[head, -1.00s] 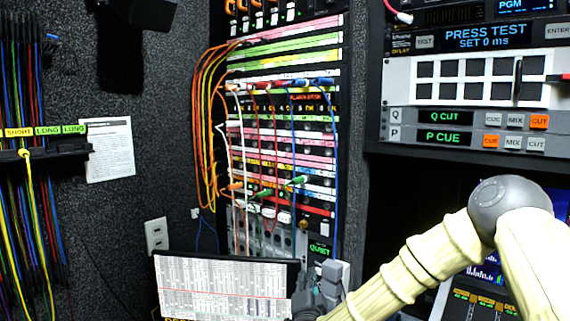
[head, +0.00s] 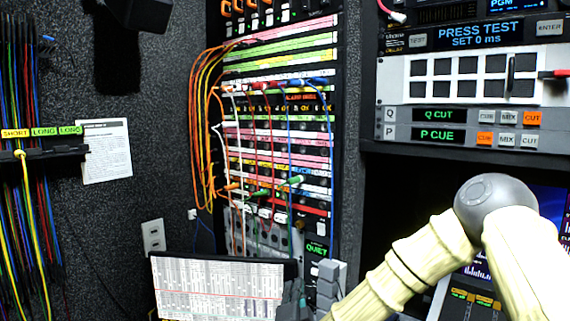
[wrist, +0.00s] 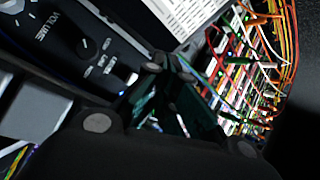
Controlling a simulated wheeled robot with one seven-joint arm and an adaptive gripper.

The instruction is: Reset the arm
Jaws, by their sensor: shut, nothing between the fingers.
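My gripper shows in the wrist view (wrist: 172,95), dark, with its fingers together and nothing between them. In the head view my pale, ribbed arm with a grey round joint crosses the lower right. The gripper's dark end (head: 293,300) shows at the bottom edge there, in front of the lower right corner of the white printed sheet or screen (head: 215,290). Its fingertips cannot be made out in that view.
A patch bay (head: 280,140) with orange, red, blue and green cables stands behind the gripper. A control panel (wrist: 70,45) with a VOLUME knob is close in the wrist view. Rack units (head: 470,80) are at right. Cables hang on a rack (head: 40,150) at left.

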